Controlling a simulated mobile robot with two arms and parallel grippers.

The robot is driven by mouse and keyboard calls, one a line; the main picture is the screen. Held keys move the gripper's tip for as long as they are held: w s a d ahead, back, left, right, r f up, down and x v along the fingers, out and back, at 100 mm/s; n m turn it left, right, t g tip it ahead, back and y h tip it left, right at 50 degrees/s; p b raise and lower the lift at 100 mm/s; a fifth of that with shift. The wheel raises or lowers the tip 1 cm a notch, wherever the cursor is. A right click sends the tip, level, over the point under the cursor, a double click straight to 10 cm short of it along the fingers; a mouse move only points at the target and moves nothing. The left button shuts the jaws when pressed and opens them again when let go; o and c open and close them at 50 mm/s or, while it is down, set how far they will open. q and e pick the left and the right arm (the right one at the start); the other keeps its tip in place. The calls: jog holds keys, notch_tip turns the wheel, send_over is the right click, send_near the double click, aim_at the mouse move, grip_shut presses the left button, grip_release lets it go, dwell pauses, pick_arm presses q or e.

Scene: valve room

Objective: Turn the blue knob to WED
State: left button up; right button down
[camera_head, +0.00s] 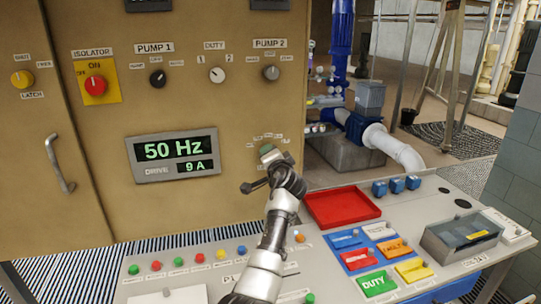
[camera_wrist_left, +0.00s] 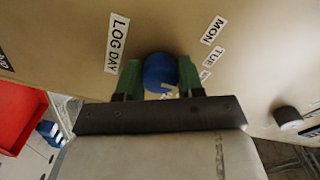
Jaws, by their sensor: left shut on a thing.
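The blue knob (camera_wrist_left: 160,70) sits on the tan cabinet panel, between the two green fingers of my left gripper (camera_wrist_left: 160,80), which is shut on it. A small pale mark shows on the knob's lower right side; which day it points at I cannot tell. LOG DAY, MON and TUE labels stand around the knob. A further label beside TUE is partly hidden by a finger. In the head view my left gripper (camera_head: 267,152) is at the panel under small labels, and the knob is hidden there. My right gripper is not in view.
Other knobs are the black PUMP 1 knob (camera_head: 157,78), the DUTY knob (camera_head: 217,75) and the PUMP 2 knob (camera_head: 271,72). Below, the console holds a red tray (camera_head: 342,206), coloured plates and several buttons. A door handle (camera_head: 60,165) is at left.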

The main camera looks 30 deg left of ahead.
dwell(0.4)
pick_arm(q)
jog(key=o, duration=0.9)
jog(key=shift+a, duration=0.1)
jog(key=b+v, duration=0.3)
jog(key=v, duration=0.7)
jog(key=shift+s+d, duration=0.3)
